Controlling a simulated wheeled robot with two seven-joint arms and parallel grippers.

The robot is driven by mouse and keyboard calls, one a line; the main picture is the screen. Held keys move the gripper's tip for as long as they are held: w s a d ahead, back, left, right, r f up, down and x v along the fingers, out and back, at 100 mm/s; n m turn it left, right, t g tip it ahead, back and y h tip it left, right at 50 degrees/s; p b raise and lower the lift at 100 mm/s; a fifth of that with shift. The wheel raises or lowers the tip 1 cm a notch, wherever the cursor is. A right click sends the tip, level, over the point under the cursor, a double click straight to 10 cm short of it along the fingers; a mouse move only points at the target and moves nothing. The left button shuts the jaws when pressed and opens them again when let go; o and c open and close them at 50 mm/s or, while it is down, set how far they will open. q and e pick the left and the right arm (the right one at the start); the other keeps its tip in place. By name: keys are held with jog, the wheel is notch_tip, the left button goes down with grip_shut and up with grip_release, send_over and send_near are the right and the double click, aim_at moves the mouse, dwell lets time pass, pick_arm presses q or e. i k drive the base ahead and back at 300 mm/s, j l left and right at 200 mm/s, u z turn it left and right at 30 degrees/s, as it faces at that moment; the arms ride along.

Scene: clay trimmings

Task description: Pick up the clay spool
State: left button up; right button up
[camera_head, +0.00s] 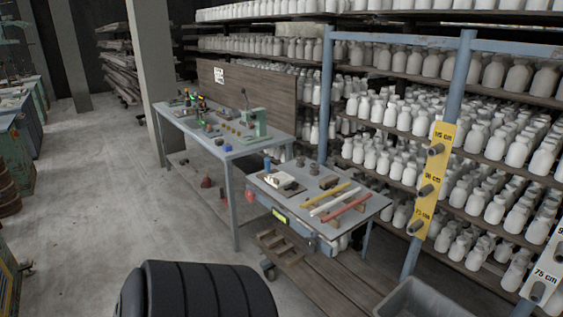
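Two small dark brown turned pieces stand near the back of the near workbench: a left one (300,161) and a right one (314,168). Their shape is spool-like, but they are too small to tell for certain whether either is the clay spool. A dark brown block (328,182) sits just in front of them. The near workbench (268,199) has a light grey top. Neither of my grippers is in view.
Yellow, white and red bars (345,210) lie at the workbench's right front. A longer workbench (215,150) with small tools stands behind it. Blue-framed shelves (325,95) of white bottles line the right. A grey bin (425,300) is lower right. Floor at left is open.

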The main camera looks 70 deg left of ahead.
aim_at(315, 167)
jog(key=j+u, duration=0.2)
jog(key=j, duration=0.25)
jog(key=i+j+u, duration=0.2)
jog(key=j, duration=0.2)
jog(key=j+u, duration=0.2)
jog(key=j, duration=0.25)
jog(key=i+j+u, duration=0.2)
jog(key=j, duration=0.15)
jog(key=i+j, duration=0.15)
jog(key=j, duration=0.25)
jog(key=i+j, duration=0.2)
jog(key=j, duration=0.2)
jog(key=i+j, duration=0.15)
jog(key=j, duration=0.3)
jog(key=i+j+u, duration=0.1)
jog(key=j, duration=0.3)
jog(key=i+j, duration=0.25)
jog(key=j, duration=0.15)
jog(key=i+j, duration=0.2)
jog(key=j, duration=0.2)
jog(key=i+j, duration=0.15)
jog(key=j, duration=0.25)
jog(key=l, duration=0.15)
